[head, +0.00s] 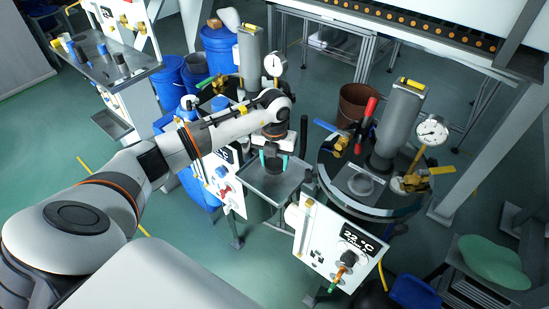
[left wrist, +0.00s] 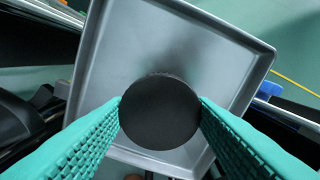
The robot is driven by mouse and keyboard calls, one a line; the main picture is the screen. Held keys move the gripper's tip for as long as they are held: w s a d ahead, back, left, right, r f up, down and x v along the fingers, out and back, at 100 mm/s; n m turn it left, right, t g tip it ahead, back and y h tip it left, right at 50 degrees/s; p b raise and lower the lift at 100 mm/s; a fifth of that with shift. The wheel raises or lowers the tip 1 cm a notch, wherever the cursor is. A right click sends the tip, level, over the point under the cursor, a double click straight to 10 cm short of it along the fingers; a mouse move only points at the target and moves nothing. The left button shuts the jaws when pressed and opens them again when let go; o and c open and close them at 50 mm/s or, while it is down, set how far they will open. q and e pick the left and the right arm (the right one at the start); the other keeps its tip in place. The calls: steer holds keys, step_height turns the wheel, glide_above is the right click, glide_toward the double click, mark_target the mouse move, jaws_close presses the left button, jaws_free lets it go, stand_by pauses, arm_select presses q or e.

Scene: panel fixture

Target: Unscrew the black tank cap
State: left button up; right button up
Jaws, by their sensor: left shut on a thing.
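The black cap (left wrist: 160,115) is a dark round disc in the left wrist view. It sits between the two teal ribbed fingers of my left gripper (head: 274,157), which touch it on both sides. In the head view the black cap (head: 273,168) shows small and dark below the fingers, over a grey square tray (head: 286,190). I cannot tell whether the cap touches the tray. The tank (head: 330,205) has a round top and stands to the right of the tray. My right gripper is not in view.
On the tank top stand a grey cylinder (head: 400,125), a red-handled valve (head: 368,112) and a pressure gauge (head: 432,131). A white panel with a 22 °C display (head: 338,248) stands in front. Blue barrels (head: 220,50) are behind my arm.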

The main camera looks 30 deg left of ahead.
arm_select(q)
steer(key=o, duration=1.1)
steer(key=shift+r, duration=0.45)
step_height(320, 180, up, 11)
steer(key=shift+b, duration=0.45)
